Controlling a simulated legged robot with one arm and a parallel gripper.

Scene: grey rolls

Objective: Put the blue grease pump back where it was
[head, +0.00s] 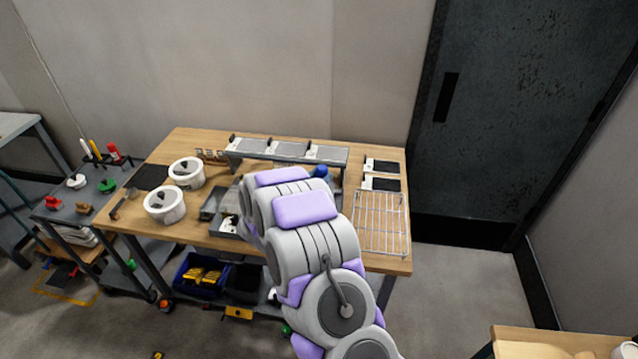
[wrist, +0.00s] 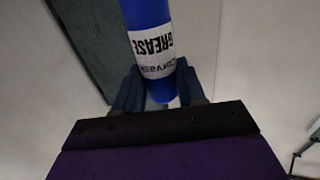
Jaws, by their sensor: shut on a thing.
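The blue grease pump (wrist: 147,15) is a blue cylinder with a white label reading "GREASE" in the wrist view. My gripper (wrist: 158,88) is shut on it near its lower visible end, with a dark finger on each side. The pump's far end is cut off by the top of the frame. In the head view my arm hides the gripper; a small blue bit (head: 321,171) shows past the arm in front of the raised grey shelf, and I cannot tell for sure that it is the pump.
The wooden table (head: 150,221) holds two white round containers (head: 164,205), a raised grey shelf (head: 290,150) along the back and a wire rack (head: 381,222) at right. A grey cart (head: 62,211) at left carries upright white, yellow and red tubes (head: 97,151). A dark door stands right.

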